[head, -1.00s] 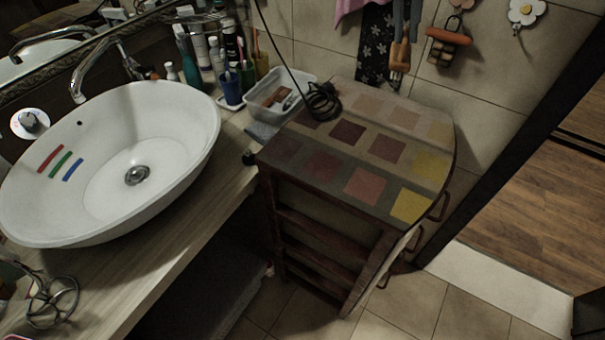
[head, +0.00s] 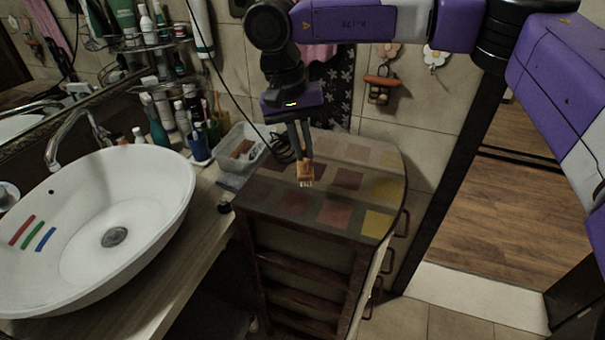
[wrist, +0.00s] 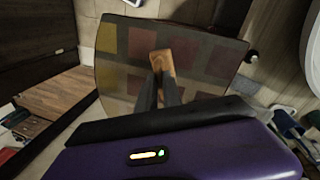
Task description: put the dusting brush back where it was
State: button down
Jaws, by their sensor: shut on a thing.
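The dusting brush (head: 305,172), a small wooden block with pale bristles at its lower end, is held in my gripper (head: 303,158). My gripper points down over the patchwork-topped cabinet (head: 262,196), its fingers shut on the upper part of the brush. The bristle end appears just above or at the cabinet top; I cannot tell whether it touches. In the wrist view the wooden brush (wrist: 164,62) sits between the fingertips (wrist: 163,77), over the cabinet's coloured squares (wrist: 112,80).
A translucent bin (head: 238,152) and a coiled black cable (head: 281,150) are at the cabinet's back left. A white basin (head: 150,195) with coloured strips stands on the counter at left. Bottles and cups (head: 198,145) stand behind. The cabinet's right part is bare.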

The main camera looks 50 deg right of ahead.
aim_at(301, 166)
jog(key=shift+f+p, duration=0.45)
jog(key=shift+f, duration=3.5)
jog(key=shift+f, duration=0.15)
jog(key=c, duration=1.5)
grip_release()
jog(key=r, duration=0.4)
jog(key=w+a+r+b, duration=0.1)
jog(key=r, duration=0.3)
jog(key=r+b, duration=0.1)
jog(key=r, duration=0.3)
jog(key=shift+w+a+r, duration=0.1)
jog(key=shift+w+a, duration=0.15)
jog(key=shift+w, duration=0.1)
